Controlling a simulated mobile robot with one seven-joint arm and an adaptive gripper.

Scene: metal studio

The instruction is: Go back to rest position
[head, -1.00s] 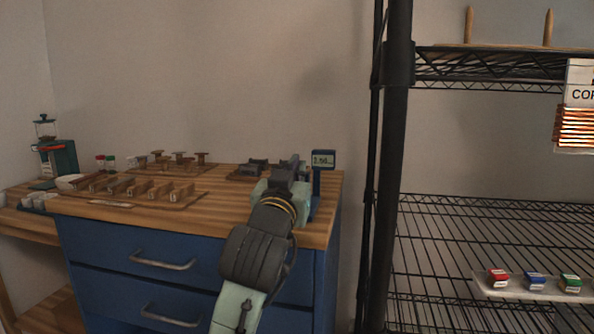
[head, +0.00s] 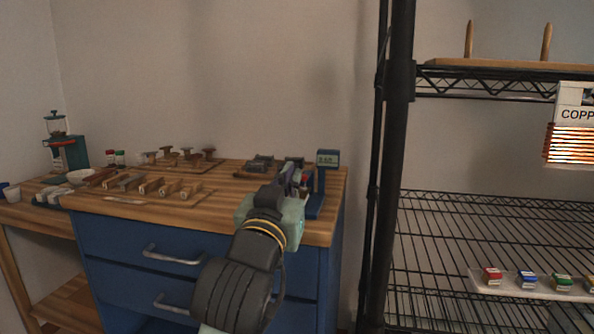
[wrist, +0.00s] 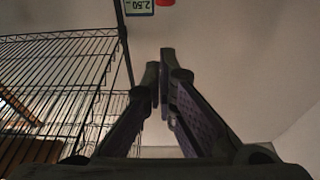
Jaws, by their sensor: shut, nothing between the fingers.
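My gripper (wrist: 162,82) shows in the wrist view with its two dark fingers drawn together at the tips, nothing between them. In the head view my gripper (head: 292,172) is partly hidden behind my own wrist. It is over the right part of the wooden bench top (head: 215,222), in front of a blue stand with a small display (head: 327,158). Whether it touches anything there cannot be told. The display also shows in the wrist view (wrist: 139,6), reading 2.50.
A black wire rack (head: 480,235) stands close on the right, with small coloured boxes (head: 527,281) on a white strip. Wooden racks (head: 160,190), a white bowl (head: 80,177) and a teal machine (head: 66,150) occupy the bench's left. Blue drawers (head: 150,238) have protruding handles. The wall stands behind.

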